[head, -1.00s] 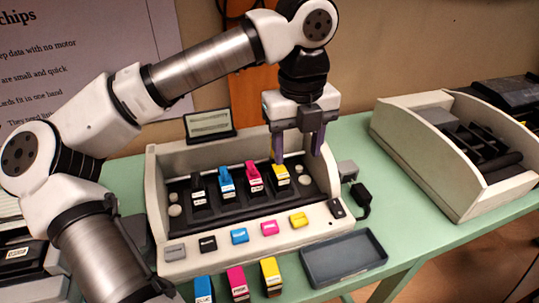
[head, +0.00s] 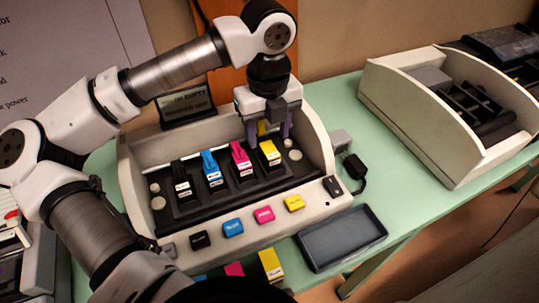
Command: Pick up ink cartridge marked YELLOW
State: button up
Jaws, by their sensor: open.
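The yellow ink cartridge (head: 270,153) stands in the rightmost slot of the printer carriage (head: 212,198). It has a yellow top and a pale label too small to read. My gripper (head: 268,132) is over it, pointing down, with its purple fingers open around the upper back part of the cartridge. I cannot tell whether the fingers touch it. Another yellow cartridge (head: 271,265) lies on the table in front of the printer, partly cut off by the picture edge.
Magenta (head: 241,161), cyan (head: 212,169) and black (head: 181,180) cartridges stand left of the yellow one. Coloured buttons line the front panel, including a yellow button (head: 294,203). An empty grey tray (head: 342,238) lies front right. An open beige housing (head: 430,115) stands further right.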

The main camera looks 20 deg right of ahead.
aim_at(270, 149)
jog(key=shift+w+d+f+p, duration=0.15)
jog(key=shift+f+p, duration=0.25)
jog(key=shift+f, duration=1)
jog(key=shift+w+d+f+p, duration=0.1)
jog(key=shift+f+p, duration=0.25)
jog(key=shift+f, duration=1)
jog(key=shift+c, duration=0.2)
jog(key=c, duration=1)
jog(key=shift+c, duration=0.2)
jog(key=shift+r, duration=0.15)
